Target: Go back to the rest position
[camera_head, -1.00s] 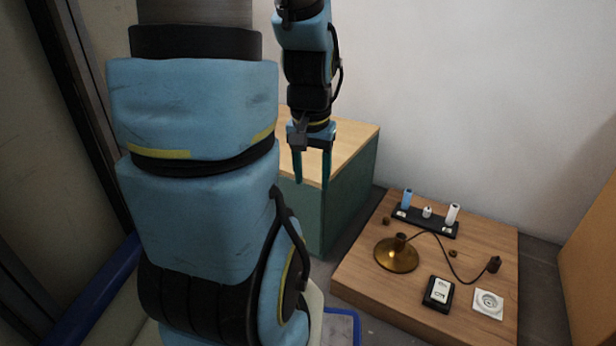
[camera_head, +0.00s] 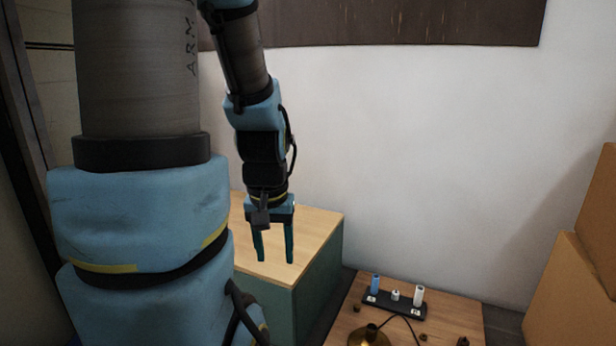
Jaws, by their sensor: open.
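My gripper (camera_head: 274,258) hangs from my arm left of the picture's middle, with its two teal fingers pointing down. The fingers are apart and nothing is between them. In the picture it is in front of the wood-topped green cabinet (camera_head: 322,290); I cannot tell how high above the top it is.
A low wooden table (camera_head: 455,318) at the lower right bears a black rack (camera_head: 392,307) with blue and white cylinders and a brass lamp base (camera_head: 369,337), cut off below. Cardboard boxes (camera_head: 575,285) stand at the right edge. The white wall (camera_head: 440,150) is behind.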

